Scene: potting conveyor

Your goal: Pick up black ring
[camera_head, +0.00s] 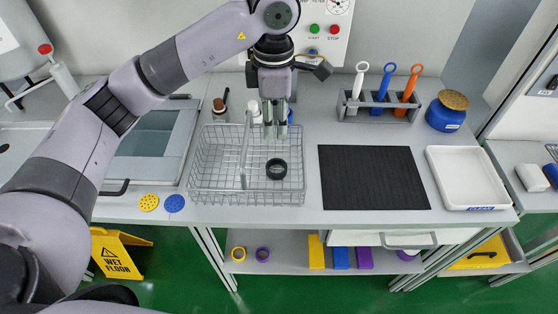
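The black ring (277,169) lies inside the wire basket (200,180), in its right part. The basket stands near the front edge of the workbench. My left gripper (275,131) points down over the back right part of the basket, behind the ring and apart from it. Its two fingers show a narrow gap with nothing between them. My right gripper is not in view.
A black mat (372,178) and a white tray (467,178) lie right of the basket. A rack (377,115) with several handled tools and a blue jar (445,112) stand behind. Small bottles (220,108) stand behind the basket. A bench fixture (150,140) is at left.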

